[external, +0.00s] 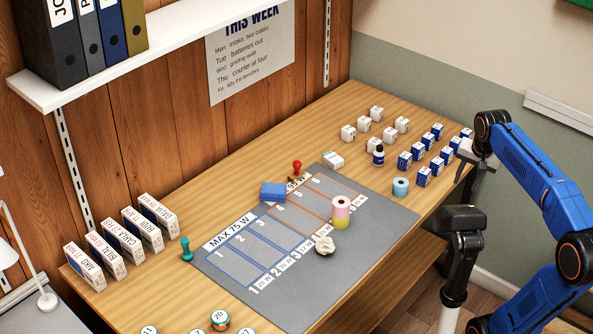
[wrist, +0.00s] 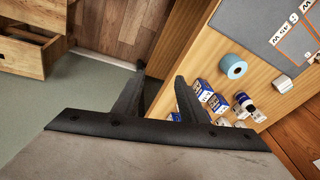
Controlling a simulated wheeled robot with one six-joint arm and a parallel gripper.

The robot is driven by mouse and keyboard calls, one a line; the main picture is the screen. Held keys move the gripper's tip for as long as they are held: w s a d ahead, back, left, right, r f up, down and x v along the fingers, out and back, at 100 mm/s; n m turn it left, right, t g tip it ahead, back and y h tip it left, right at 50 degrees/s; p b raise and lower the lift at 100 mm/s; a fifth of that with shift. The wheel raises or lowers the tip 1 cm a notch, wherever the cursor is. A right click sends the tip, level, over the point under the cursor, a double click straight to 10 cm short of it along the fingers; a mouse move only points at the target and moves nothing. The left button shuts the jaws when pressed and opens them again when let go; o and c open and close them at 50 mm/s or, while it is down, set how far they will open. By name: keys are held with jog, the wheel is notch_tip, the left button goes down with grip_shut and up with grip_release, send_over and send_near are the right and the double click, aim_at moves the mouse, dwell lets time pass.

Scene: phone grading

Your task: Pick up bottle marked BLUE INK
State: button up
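A small dark bottle with a white label (external: 378,155) stands upright on the desk, between the white cubes and the blue-and-white boxes. Its lettering is too small to read. It also shows in the wrist view (wrist: 243,105), to the right of my fingers. My gripper (external: 462,165) is at the right edge of the desk, beyond the blue-and-white boxes from the bottle. In the wrist view my gripper (wrist: 160,77) has its two fingers spread apart with nothing between them.
Several blue-and-white boxes (external: 424,176) stand between my gripper and the bottle. Several white cubes (external: 362,124) stand behind the bottle. A light blue roll (external: 400,187) is in front of it. A grey mat (external: 376,222) with stacked rolls (external: 341,207) lies to the left.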

jog(key=w+a+r+m+g, duration=0.1)
jog(key=w+a+r+m, duration=0.15)
jog(key=w, duration=0.25)
jog(key=w+a+r+m, duration=0.1)
jog(key=w+a+r, duration=0.2)
jog(key=w+r, duration=0.1)
notch_tip(320, 180, up, 4)
jog(key=m+g, duration=0.2)
jog(key=m, duration=0.7)
send_over(380, 146)
jog(key=shift+n, duration=0.25)
jog(key=f, duration=1.2)
jog(key=shift+a+f, duration=0.2)
jog(key=shift+a, duration=0.15)
jog(key=shift+d+f, duration=0.15)
jog(key=shift+f, duration=1.2)
jog(key=shift+d+f, duration=0.15)
jog(key=shift+f, duration=1.15)
jog(key=c, duration=0.8)
